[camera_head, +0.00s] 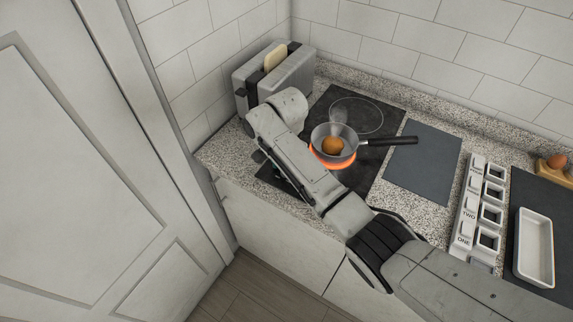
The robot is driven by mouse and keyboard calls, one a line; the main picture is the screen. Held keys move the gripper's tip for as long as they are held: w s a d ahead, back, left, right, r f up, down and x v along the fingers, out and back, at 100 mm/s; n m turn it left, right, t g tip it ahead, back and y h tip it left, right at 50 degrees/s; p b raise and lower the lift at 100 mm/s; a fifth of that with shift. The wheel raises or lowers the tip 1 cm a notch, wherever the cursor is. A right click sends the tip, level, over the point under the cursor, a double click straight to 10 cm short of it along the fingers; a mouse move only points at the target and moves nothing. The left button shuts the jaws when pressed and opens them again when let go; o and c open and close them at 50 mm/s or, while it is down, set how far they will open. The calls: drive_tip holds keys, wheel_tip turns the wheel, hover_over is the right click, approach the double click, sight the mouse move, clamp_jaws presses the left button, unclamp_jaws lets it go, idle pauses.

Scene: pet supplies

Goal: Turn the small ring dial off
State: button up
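The stove (376,101) is a black cooktop set in the speckled counter. Its small front ring (345,164) glows orange, so it is on. A pan (318,137) with a dark handle stands over that ring and holds an orange-brown round food item. The large back ring is dark. My arm reaches from the lower right across the front of the cooktop and bends down near its left front. It hides the front left area, and I cannot make out the dials. My gripper is mostly hidden behind my arm, so its fingers cannot be read.
A toaster (295,75) with bread stands behind, in the left corner. A dark grey board (423,160) lies right of the cooktop. Further right are a labelled white holder (467,214), a white tray (521,270) and eggs in a wooden holder (545,174). A wall and door close the left side.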

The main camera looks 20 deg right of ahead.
drive_tip(key=shift+c, duration=0.3)
drive_tip(key=c, duration=1)
